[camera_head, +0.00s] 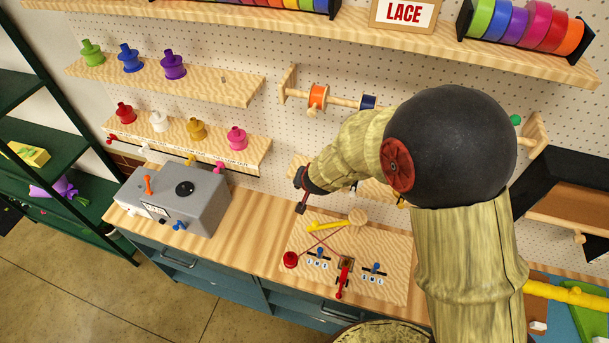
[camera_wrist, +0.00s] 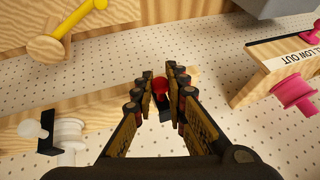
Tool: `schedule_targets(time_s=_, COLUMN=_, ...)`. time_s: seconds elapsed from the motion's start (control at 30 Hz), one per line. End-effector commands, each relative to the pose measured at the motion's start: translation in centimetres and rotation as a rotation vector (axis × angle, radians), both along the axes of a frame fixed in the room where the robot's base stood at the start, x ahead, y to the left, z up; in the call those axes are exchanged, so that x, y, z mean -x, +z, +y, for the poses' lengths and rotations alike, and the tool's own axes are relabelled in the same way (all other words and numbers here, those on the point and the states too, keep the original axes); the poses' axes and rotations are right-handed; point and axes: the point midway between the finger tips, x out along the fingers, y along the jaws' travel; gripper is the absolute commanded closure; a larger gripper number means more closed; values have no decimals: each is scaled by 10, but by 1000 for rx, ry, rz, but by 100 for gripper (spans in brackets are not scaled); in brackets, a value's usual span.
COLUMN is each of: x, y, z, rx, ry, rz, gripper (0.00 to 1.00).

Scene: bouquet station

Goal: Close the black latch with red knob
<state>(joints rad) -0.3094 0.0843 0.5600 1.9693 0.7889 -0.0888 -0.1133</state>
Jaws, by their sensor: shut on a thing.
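The red knob (camera_wrist: 159,82) shows between my fingertips in the wrist view, with a dark part of the black latch (camera_wrist: 165,114) just beside it. My gripper (camera_wrist: 161,92) is closed around the knob, one finger on each side. In the head view my gripper (camera_head: 302,198) is in front of the pegboard, above the worktop, at the left end of a small wooden shelf. My arm hides most of that shelf, and the latch itself cannot be made out there.
In the wrist view a white spool (camera_wrist: 68,134) and a white knob (camera_wrist: 25,128) are at left, a pink spool (camera_wrist: 295,92) at right. A grey box (camera_head: 178,196) stands on the worktop. A board with a yellow lever (camera_head: 325,226) and red handle (camera_head: 344,277) lies below.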

Motion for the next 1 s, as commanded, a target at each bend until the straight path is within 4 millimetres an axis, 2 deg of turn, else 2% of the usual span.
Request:
schedule_targets(time_s=0.03, x=-2, y=6, z=-1, rx=-6, ry=-1, rz=24, gripper=100)
schedule_targets(time_s=0.4, x=-5, y=6, z=-2, rx=-47, ry=0, rz=133, gripper=100)
schedule_targets(time_s=0.97, x=-6, y=4, z=-2, rx=-56, ry=0, rz=151, gripper=100)
schedule_targets(time_s=1.0, x=-6, y=5, z=-2, rx=-56, ry=0, rz=151, gripper=85)
